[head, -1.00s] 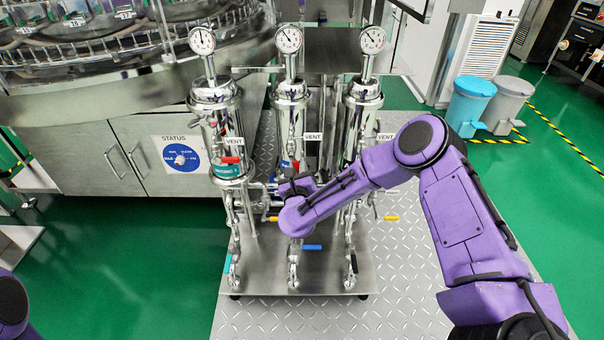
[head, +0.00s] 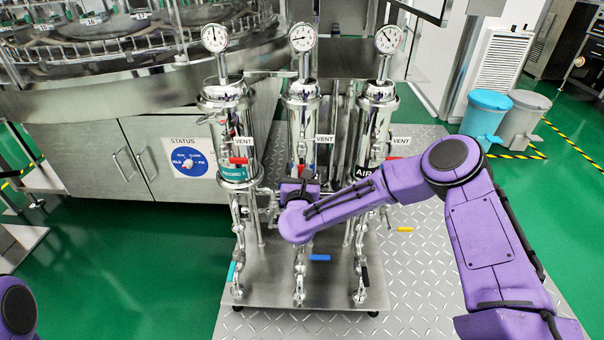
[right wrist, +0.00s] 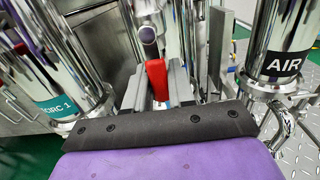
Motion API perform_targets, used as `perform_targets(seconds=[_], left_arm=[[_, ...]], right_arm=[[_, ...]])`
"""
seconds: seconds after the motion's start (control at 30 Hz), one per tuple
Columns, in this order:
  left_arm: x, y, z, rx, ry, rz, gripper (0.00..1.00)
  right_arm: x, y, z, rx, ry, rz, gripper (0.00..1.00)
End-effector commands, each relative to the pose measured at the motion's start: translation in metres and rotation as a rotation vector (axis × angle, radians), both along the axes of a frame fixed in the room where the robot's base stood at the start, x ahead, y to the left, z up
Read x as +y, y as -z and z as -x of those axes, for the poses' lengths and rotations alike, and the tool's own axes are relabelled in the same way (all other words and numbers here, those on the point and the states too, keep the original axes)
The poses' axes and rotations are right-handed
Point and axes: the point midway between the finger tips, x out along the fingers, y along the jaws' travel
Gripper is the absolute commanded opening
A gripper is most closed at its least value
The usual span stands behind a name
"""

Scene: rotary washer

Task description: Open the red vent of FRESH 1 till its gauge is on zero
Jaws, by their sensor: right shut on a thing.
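Three steel filter housings stand on a skid. The middle housing (head: 303,115) has its label mostly hidden behind my right gripper (head: 299,184); it stands between the RECIRC 1 and AIR housings. Its round gauge (head: 303,37) is on top, the needle seeming to point left; the reading is too small to be sure. In the right wrist view, the red vent handle (right wrist: 157,80) stands upright between the two grey fingers of my right gripper (right wrist: 158,88), which is shut on it. My left gripper is out of view.
The RECIRC 1 housing (head: 228,120) and AIR housing (head: 373,125) stand close on either side, each with a red vent handle. A yellow handle (head: 404,229) and blue handle (head: 319,257) sit lower. Teal (head: 487,110) and grey bins stand at right.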

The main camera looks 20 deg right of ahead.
Motion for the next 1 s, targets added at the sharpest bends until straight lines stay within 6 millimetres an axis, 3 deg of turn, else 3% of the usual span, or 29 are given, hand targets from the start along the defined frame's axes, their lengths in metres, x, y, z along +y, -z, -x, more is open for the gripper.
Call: perform_targets(seconds=[0.2, 0.23, 0.3, 0.67, 1.0], left_arm=[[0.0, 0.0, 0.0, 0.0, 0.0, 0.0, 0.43], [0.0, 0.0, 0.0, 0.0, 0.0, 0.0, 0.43], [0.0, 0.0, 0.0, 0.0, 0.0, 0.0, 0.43], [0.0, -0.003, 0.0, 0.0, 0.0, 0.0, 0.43], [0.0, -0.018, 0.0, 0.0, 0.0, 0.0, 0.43]], right_arm=[[0.001, 0.0, 0.0, 0.0, 0.0, -0.004, 0.0], [0.001, 0.0, 0.0, 0.0, 0.0, -0.004, 0.27], [0.001, 0.0, 0.0, 0.0, -0.001, -0.004, 0.45], [0.005, -0.001, 0.007, 0.002, -0.003, -0.001, 0.45], [0.039, -0.002, 0.074, 0.002, -0.005, -0.001, 0.45]])
